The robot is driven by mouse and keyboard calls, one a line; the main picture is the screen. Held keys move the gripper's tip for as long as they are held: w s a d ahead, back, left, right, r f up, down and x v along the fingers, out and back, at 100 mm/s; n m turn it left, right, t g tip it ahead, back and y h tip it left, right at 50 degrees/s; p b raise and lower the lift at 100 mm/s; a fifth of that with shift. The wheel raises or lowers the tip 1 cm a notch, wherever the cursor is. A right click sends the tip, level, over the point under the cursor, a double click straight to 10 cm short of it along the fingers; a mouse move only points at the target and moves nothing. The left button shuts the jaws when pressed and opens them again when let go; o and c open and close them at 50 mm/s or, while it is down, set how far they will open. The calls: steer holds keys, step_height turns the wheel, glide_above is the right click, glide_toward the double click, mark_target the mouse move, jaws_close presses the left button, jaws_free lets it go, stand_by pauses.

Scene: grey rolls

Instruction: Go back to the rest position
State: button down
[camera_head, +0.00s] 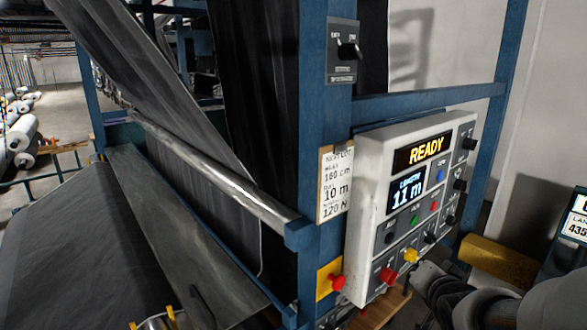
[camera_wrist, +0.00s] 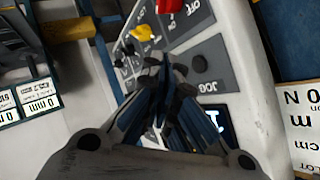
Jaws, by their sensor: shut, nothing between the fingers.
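My gripper (camera_head: 424,272) is at the lower right of the white control panel (camera_head: 368,235) in the head view, close to its lower edge. In the wrist view my gripper (camera_wrist: 162,68) is shut and empty, with its fingers pointing at the panel face. The fingers cover part of the buttons near the upside-down "JOG" label (camera_wrist: 208,86). I cannot tell whether the fingertips touch the panel. The panel's upper display (camera_head: 426,150) reads "READY" and the lower display (camera_head: 406,195) reads "11 m".
A yellow block (camera_head: 500,260) is at the right. Dark sheet runs over a metal roller (camera_head: 215,175).

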steer(key=s+a+f+n+g+y+b, duration=0.1)
steer(key=s+a+f+n+g, duration=0.1)
steer(key=s, duration=0.7)
steer(key=s+a+f+n+g+b, duration=0.2)
steer(key=s+a+n+g, duration=0.1)
steer(key=s+a, duration=0.4)
steer(key=s+a+f+n+g+y+b, duration=0.1)
steer(key=s+a+f+n+g+b, duration=0.1)
steer(key=s, duration=0.9)
steer(key=a+f+n, duration=0.1)
steer(key=a+n, duration=0.1)
steer(key=a, duration=0.1)
steer(key=shift+s+n+g+y, duration=0.2)
steer(key=shift+n+g+y, duration=0.1)
steer(key=shift+w, duration=0.1)
